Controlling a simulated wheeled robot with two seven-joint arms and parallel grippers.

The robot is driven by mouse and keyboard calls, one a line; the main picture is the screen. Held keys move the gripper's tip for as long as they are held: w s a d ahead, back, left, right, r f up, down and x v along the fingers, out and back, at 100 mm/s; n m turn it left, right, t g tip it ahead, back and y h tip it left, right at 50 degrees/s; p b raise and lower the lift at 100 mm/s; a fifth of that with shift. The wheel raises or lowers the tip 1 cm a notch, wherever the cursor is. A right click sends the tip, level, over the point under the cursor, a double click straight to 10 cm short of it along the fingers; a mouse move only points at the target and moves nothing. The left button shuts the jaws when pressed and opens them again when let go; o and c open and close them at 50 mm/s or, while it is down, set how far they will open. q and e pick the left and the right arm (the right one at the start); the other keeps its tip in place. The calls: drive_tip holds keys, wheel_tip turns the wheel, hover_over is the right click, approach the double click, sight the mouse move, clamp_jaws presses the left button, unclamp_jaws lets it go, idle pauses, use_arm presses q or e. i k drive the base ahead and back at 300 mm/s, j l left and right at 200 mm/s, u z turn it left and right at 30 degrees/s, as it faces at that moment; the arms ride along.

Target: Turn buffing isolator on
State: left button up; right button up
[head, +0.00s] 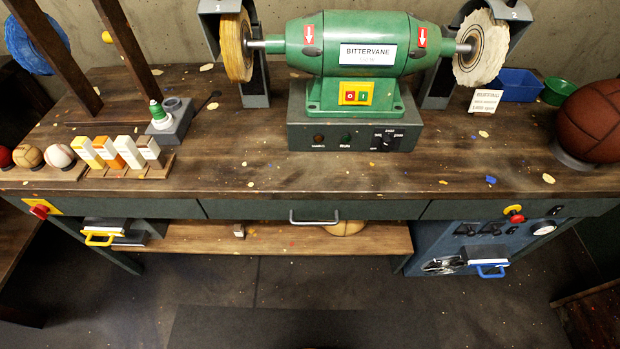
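A red rotary knob on a yellow plate (40,209) is on the bench's front edge at the far left. It looks like an isolator, but I cannot read its label or its setting. The green buffing machine (365,50), marked BITTERVANE, stands on the bench with a yellow wheel (236,46) at left and a pale cloth wheel (481,48) at right. Its yellow switch plate (355,93) has red O and green I buttons. The grey control box (353,128) under it has two small lamps and a black rotary selector. Neither gripper shows clearly.
A red mushroom button on yellow (515,214) sits at the front right above a blue panel (440,243). The bench's front middle is mostly clear.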

sight(40, 211)
drive_tip(key=k, duration=0.25)
drive_tip(key=u, duration=1.8)
drive_tip(key=z, duration=1.85)
drive_tip(key=u, duration=1.85)
